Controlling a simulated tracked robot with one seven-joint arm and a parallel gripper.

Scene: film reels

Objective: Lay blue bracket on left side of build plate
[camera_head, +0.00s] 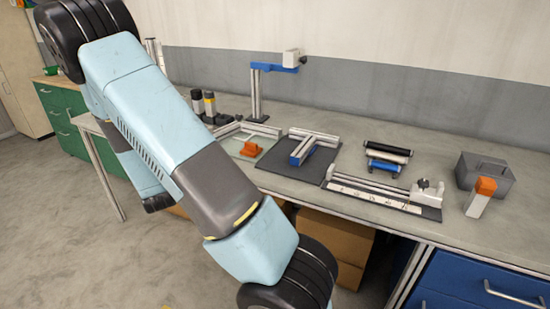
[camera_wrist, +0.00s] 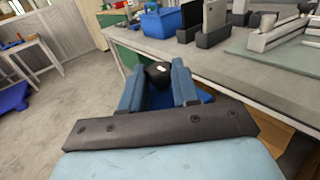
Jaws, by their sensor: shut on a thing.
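My gripper (camera_wrist: 158,88) shows at the bottom of the wrist view, its two dark blue fingers shut on a brighter blue piece, which looks like the blue bracket (camera_wrist: 160,101). The fingers and dark palm hide much of it. A black rounded thing (camera_wrist: 157,74) shows between the fingertips; I cannot tell whether it is part of the held piece. The gripper is out of sight in the head view. A pale plate (camera_head: 232,143), apparently the build plate, lies on the bench within a metal frame, with an orange bracket (camera_head: 252,149) on its right part.
A dark mat (camera_head: 272,178) holds metal bars joined with a blue part (camera_head: 301,152). Rollers (camera_head: 387,153), a clamp rail (camera_head: 375,192) and a grey box (camera_head: 482,172) stand further right. A post with a blue arm (camera_head: 274,67) rises behind the plate.

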